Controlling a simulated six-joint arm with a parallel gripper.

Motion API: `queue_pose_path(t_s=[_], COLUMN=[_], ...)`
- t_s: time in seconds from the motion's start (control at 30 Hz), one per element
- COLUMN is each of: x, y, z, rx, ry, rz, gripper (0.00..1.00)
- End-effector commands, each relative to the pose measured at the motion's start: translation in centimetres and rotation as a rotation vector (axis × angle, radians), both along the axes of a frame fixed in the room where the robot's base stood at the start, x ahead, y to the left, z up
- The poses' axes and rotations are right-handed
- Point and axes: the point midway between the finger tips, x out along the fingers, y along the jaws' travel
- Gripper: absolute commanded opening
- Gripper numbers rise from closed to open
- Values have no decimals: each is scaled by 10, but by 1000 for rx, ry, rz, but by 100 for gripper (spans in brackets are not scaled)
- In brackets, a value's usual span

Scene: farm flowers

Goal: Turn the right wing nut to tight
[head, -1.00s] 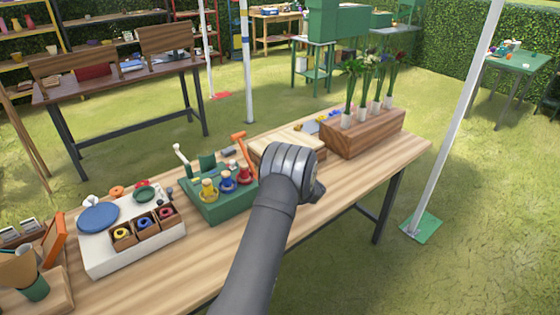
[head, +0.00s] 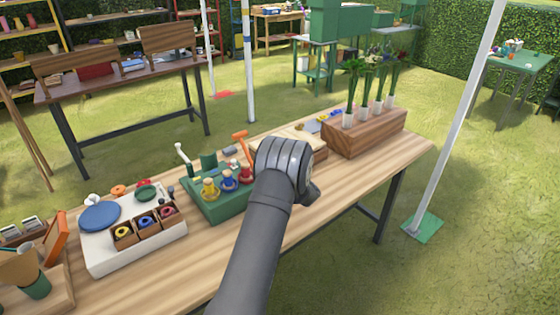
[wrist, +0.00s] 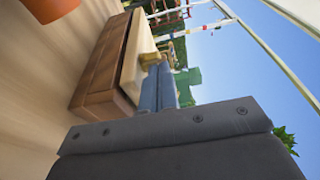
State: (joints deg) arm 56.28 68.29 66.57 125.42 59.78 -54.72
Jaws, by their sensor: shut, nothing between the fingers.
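A wooden press-like block with a pale top (head: 301,133) lies on the bench, partly hidden behind my arm in the head view. In the wrist view its brown side (wrist: 99,68) and pale top show. A small brass-coloured piece, which looks like a wing nut (wrist: 150,59), stands at the block's edge. My gripper (wrist: 159,70) is shut and empty, its blue-grey fingertips right beside the brass piece. I cannot tell whether they touch it. My fingers are hidden behind my wrist in the head view. A second wing nut cannot be made out.
A green stand (head: 217,205) with coloured bottles is just left of my arm. A wooden holder (head: 362,137) with flowers in white tubes stands behind to the right. A white tray (head: 105,262) is further left. The bench's right front part is clear.

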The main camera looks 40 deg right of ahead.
Motion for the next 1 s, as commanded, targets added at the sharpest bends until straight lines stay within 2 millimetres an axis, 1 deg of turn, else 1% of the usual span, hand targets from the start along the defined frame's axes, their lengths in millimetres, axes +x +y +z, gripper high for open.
queue_pose_path(t_s=[0.2, 0.7, 1.0], x=[3, 15, 25], y=[9, 27, 34], z=[0, 1, 1], rx=[2, 0, 1], ry=[1, 0, 0], rz=[-124, -119, -119], gripper=[0, 0, 0])
